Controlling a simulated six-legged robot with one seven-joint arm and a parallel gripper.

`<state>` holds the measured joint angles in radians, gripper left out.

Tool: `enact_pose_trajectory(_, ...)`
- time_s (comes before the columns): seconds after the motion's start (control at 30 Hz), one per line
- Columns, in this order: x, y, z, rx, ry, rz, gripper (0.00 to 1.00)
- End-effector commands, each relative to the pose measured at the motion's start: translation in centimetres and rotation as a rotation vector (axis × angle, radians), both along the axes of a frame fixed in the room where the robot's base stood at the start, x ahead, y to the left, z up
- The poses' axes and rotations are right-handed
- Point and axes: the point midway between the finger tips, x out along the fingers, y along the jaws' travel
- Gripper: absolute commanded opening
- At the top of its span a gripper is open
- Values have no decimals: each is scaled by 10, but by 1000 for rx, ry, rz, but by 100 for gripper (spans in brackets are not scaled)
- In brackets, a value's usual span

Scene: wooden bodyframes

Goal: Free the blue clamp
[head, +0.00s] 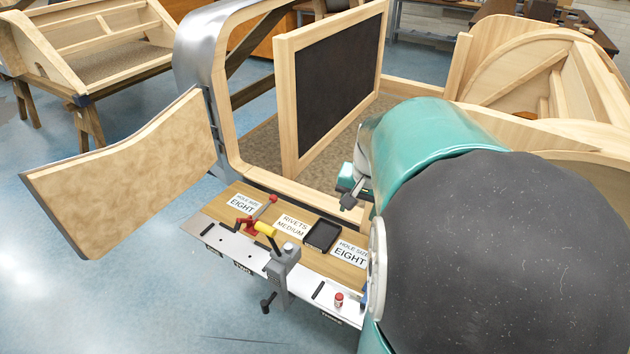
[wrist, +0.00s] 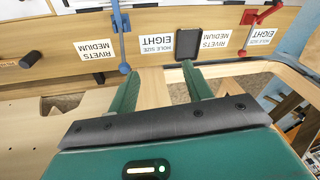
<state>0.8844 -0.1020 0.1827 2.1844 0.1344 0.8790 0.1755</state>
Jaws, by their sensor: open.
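The blue clamp (wrist: 121,30) shows in the wrist view at the upper left, fixed across the edge of the wooden bench strip. Its bar runs up past the signs and its lower end reaches near my left fingertip. I cannot tell whether they touch. In the head view my arm hides most or all of it. My gripper (wrist: 160,70) is open, with two green fingers apart and nothing held between them. In the head view the gripper (head: 350,190) is partly hidden by my arm, above the bench's far edge.
The bench (head: 225,245) carries paper signs, a black tray (head: 321,235), a red clamp (head: 258,217) and a grey vise (head: 283,270). A framed dark panel (head: 340,80) and a wooden bodyframe stand behind it. A tan door panel (head: 130,170) juts out left. Blue floor is free in front.

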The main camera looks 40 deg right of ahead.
Motion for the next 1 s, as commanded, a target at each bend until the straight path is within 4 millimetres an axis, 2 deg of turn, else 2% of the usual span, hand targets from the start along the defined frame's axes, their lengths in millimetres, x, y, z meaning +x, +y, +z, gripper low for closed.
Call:
enact_pose_trajectory(0.03,-8,-27,-12,34,8,-80,50)
enact_pose_trajectory(0.1,-18,-55,-25,73,11,-173,50)
enact_pose_trajectory(0.2,-34,-88,-41,121,10,-283,50)
enact_pose_trajectory(0.3,-45,-109,-52,152,6,-355,50)
enact_pose_trajectory(0.4,-52,-119,-58,168,3,-390,50)
enact_pose_trajectory(0.57,-51,-120,-70,173,4,-398,50)
enact_pose_trajectory(1.0,-33,-115,-151,173,4,-390,50)
